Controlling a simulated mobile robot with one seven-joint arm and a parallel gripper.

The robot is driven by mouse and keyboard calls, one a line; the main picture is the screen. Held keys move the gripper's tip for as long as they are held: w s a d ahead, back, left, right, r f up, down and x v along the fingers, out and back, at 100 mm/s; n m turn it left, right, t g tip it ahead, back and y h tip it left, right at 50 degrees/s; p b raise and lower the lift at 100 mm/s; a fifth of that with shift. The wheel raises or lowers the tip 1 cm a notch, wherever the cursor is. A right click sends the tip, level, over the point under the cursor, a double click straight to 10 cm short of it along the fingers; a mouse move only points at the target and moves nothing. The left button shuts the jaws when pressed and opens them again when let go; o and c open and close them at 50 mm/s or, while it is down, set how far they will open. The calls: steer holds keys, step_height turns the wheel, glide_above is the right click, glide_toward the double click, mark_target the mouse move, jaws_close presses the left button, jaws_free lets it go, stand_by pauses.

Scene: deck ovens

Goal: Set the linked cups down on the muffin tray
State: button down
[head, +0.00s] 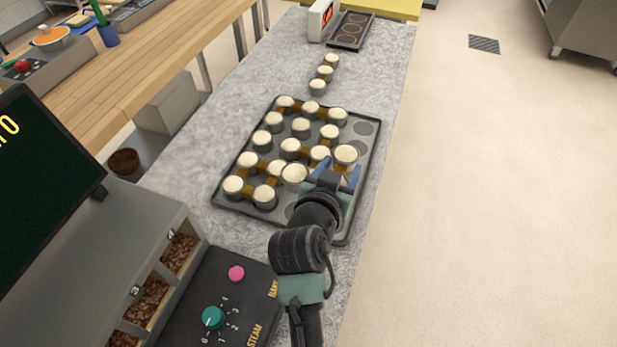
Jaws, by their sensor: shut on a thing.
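The muffin tray (222,196) is a dark tray lying on the speckled grey counter. Cream-topped cups (301,125) joined by brown links fill many of its wells. Empty wells show at the upper right corner and along the right side. My gripper (338,172) is over the tray's lower right part, with its blue fingers shut on linked cups (345,155). One cup stands out at the fingers and a large one (294,174) to their left seems to belong to the same piece. My gripper and arm hide the link and the wells below. I cannot tell whether the held cups touch the tray.
Another row of three linked cups (325,72) stands on the counter beyond the tray. Farther back are a dark mold plate (352,30) and a white device (323,18) with a red display. A control panel (225,295) with knobs is at front left. Bare counter (225,110) lies left of the tray.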

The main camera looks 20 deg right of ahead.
steer(key=f, duration=0.5)
steer(key=shift+s+f+b, duration=0.25)
steer(key=shift+s+b, duration=0.05)
step_height(320, 180, down, 4)
steer(key=shift+f+b, duration=0.1)
steer(key=shift+b, duration=0.2)
steer(key=shift+c, duration=2.1)
jaws_free()
